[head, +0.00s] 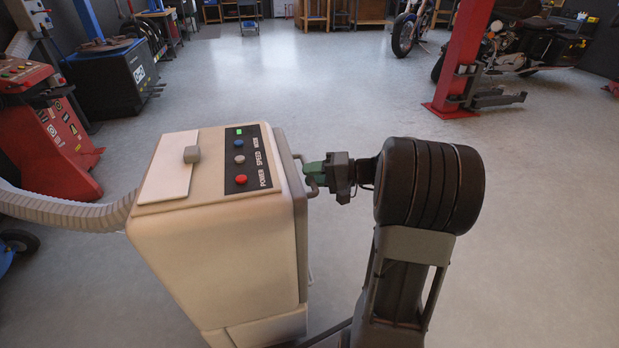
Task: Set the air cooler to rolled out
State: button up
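The air cooler (228,255) is a cream, box-shaped unit standing upright on the floor, left of the middle in the head view. Its top has a dark panel (247,157) with a green light and blue, grey and red buttons labelled MODE, SPEED and POWER.
A ribbed hose (70,210) meets the cooler's left side. A red machine (45,140) stands at the left. A red lift post (464,60) and motorcycles (405,32) stand at the back right. Open grey floor lies behind the cooler and to the right.

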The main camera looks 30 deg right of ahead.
jog(key=shift+w+a, duration=0.25)
jog(key=shift+a, duration=0.2)
jog(key=shift+c, duration=0.2)
grip_shut()
jog(key=shift+d, duration=0.1)
